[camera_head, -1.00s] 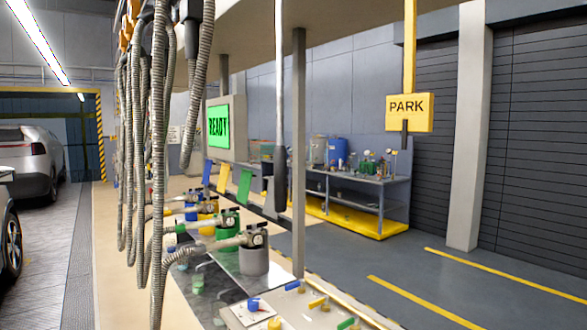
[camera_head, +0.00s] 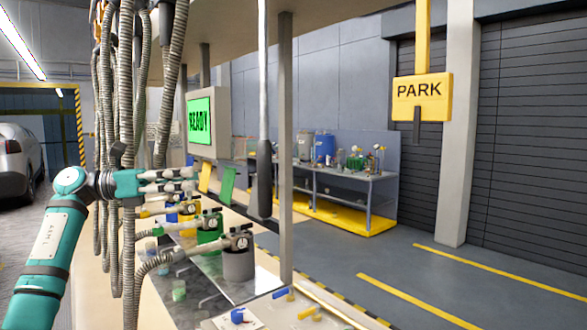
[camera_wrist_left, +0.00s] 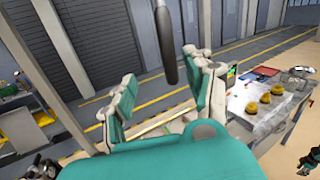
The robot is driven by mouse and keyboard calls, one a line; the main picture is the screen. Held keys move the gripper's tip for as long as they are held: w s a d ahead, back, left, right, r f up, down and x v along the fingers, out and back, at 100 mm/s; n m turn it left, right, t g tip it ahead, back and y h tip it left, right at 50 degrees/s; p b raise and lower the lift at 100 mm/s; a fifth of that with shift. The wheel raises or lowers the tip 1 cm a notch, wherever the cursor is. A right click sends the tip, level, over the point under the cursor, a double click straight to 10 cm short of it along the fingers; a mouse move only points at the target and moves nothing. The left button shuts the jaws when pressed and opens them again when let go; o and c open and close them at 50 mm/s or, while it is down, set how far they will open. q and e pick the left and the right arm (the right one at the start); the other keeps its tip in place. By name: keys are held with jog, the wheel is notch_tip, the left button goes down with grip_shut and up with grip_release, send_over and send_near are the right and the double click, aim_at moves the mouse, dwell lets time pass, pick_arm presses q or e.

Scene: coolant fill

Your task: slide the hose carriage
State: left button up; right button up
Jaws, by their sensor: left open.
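A white rod hangs from above and ends in a long black handle (camera_head: 264,178). Several ribbed grey hoses (camera_head: 127,110) hang at the upper left; their overhead mounting is mostly out of view. My left gripper (camera_head: 193,180) reaches in from the left, apart from the handle and to its left in the head view. In the left wrist view my left gripper (camera_wrist_left: 163,80) has its fingers spread and empty. The black handle (camera_wrist_left: 166,45) hangs beyond the fingers, between them in the picture.
A yellow PARK sign (camera_head: 421,97) hangs at the right. A green READY screen (camera_head: 200,121) is behind the hoses. A grey post (camera_head: 285,150) stands just right of the handle. Coolant containers (camera_head: 238,262) stand on a bench below. The floor at the right is clear.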

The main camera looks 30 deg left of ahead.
pick_arm(q)
jog(key=s+r+m, duration=0.1)
jog(key=s+r, duration=0.1)
jog(key=p, duration=0.6)
send_near(265, 168)
jog(key=x, duration=0.6)
jog(key=w+a+x, duration=0.1)
jog(key=x, duration=0.3)
jog(key=shift+w+f, duration=0.1)
jog(key=shift+w, duration=0.05)
grip_shut()
jog(key=shift+w, duration=0.1)
